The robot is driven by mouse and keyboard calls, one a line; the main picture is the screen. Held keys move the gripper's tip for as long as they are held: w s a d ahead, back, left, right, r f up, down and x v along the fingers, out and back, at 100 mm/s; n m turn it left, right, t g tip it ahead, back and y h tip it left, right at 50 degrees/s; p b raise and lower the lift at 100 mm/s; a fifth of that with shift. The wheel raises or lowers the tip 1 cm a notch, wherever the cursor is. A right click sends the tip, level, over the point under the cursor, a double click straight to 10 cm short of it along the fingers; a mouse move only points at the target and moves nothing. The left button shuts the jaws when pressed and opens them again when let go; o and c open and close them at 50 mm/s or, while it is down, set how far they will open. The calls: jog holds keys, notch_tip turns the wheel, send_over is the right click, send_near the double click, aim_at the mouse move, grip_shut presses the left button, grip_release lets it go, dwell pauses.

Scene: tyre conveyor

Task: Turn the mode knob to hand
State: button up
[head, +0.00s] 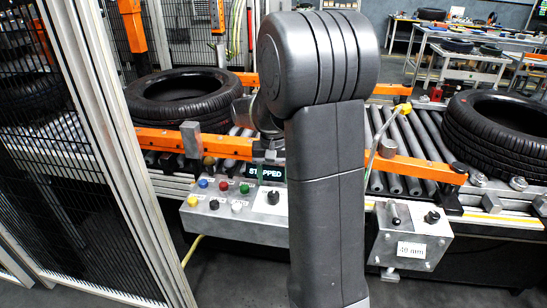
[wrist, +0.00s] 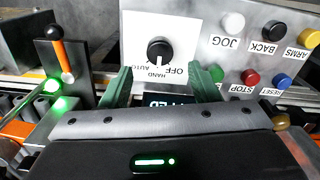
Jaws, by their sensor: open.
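The mode knob (wrist: 160,50) is a round black knob on a white plate in the wrist view. The lettering OFF, HAND and AUTO is upside down below it. Its white mark points down in the picture, towards HAND. In the head view the knob (head: 273,197) sits at the right of the grey control box (head: 240,222). My gripper (wrist: 162,84) is open, its two green fingers apart on either side of the lettering, short of the knob and not seen touching it. In the head view my arm hides most of the gripper.
Blue, red, white, black and yellow buttons sit beside the knob; a green one (wrist: 215,72) is close to the right finger. A lit display (wrist: 168,100) is partly hidden. An orange-handled lever (wrist: 62,52) stands left. Tyres (head: 185,95) lie on the roller conveyor; a mesh fence (head: 110,130) stands left.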

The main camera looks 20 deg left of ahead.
aim_at(274, 194)
notch_tip(274, 194, up, 8)
jog(key=shift+f, duration=0.1)
dwell(0.6)
notch_tip(274, 194, down, 14)
jog(key=shift+r, duration=0.15)
dwell(0.3)
